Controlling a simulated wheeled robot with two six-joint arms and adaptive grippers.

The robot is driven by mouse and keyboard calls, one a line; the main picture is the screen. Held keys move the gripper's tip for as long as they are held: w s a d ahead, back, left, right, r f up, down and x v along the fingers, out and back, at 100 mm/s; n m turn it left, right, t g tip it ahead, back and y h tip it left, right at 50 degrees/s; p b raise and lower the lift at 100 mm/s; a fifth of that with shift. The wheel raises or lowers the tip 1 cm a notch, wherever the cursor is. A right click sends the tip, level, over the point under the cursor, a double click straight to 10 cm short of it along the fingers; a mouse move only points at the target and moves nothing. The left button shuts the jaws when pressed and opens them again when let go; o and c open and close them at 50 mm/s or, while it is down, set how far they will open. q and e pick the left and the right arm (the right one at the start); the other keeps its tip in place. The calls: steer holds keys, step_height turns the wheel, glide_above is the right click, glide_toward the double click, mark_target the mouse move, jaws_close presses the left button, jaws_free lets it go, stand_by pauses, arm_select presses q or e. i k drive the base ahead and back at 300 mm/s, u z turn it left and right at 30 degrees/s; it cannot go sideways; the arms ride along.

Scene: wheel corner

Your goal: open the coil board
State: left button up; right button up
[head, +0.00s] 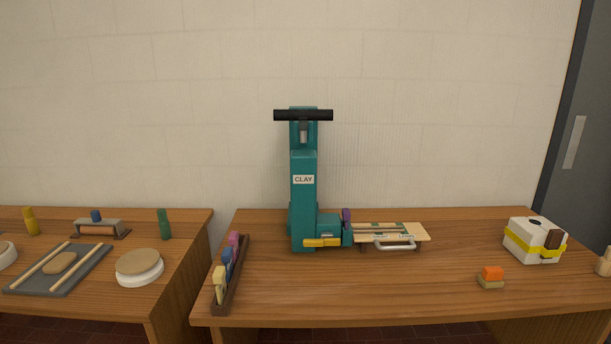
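What seems to be the coil board is a light wooden board (414,231) on the right table, just right of the teal clay machine (303,205). It is raised on short legs. A silver bar handle (394,246) is at its front edge, facing me. Strips or grooves run across its top, with small labels too small to read. Its left end is next to the machine's outlet, by a purple part (346,216) and a yellow lever (321,242). Neither of my grippers is in view.
A rack with colored tools (230,273) stands at the right table's left edge. A white block with a yellow band (534,240) and an orange-topped block (491,277) are to the right. A gap separates the left table (190,238). Table front is mostly clear.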

mark_target(411, 232)
steer(key=z, duration=0.35)
steer(key=k, duration=0.4)
steer(key=z, duration=1.75)
steer(key=i, duration=1.4)
steer(key=u, duration=0.9)
steer(key=i, duration=0.7)
steer(key=u, duration=0.55)
